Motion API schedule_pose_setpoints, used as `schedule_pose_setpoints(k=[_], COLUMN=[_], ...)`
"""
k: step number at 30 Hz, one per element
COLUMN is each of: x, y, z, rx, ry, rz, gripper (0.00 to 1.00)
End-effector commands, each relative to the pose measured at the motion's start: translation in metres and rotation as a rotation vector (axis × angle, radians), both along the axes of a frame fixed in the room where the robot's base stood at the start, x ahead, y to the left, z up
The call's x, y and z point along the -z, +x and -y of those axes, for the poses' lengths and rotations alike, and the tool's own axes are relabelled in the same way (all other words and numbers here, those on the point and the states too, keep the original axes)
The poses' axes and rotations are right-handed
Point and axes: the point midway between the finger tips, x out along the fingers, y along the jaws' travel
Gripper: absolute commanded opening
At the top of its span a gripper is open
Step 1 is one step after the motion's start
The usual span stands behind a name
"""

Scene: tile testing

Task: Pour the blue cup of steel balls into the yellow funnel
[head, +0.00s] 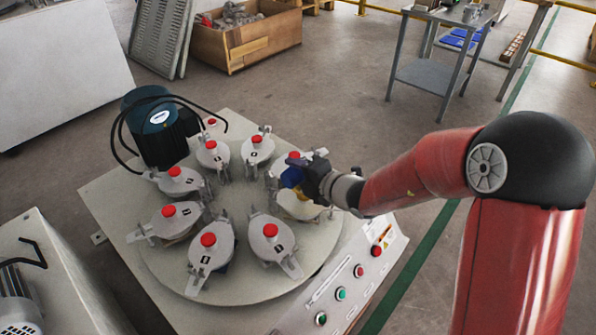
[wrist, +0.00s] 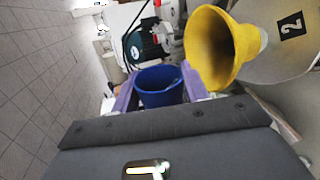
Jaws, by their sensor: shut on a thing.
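My gripper (head: 296,175) is shut on the blue cup (wrist: 160,88), with a purple finger on each side of it in the wrist view. The cup also shows as a small blue patch (head: 291,177) in the head view, partly behind the dark gripper. The yellow funnel (wrist: 213,50) is right beside the cup in the wrist view, its wide mouth facing the camera, by a pale surface labelled 2. In the head view a bit of the funnel (head: 302,194) shows just below the gripper. I cannot make out steel balls in the cup, nor its exact tilt.
Several lidded jars with red knobs (head: 208,239) stand around the round turntable (head: 233,205). A dark green motor (head: 157,125) with black cables stands at the back left. The control panel (head: 360,271) has buttons along the right edge. A wooden crate (head: 232,46) and grey table (head: 428,72) stand behind.

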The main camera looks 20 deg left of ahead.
Motion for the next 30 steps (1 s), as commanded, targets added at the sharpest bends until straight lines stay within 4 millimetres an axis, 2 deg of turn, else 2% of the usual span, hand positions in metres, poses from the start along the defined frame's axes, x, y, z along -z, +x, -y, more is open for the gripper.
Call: schedule_pose_setpoints(k=[30], x=[-0.0015], y=[0.0014], z=[0.0003], rx=[0.000], ry=[0.020], rz=[-0.053], gripper=[0.17])
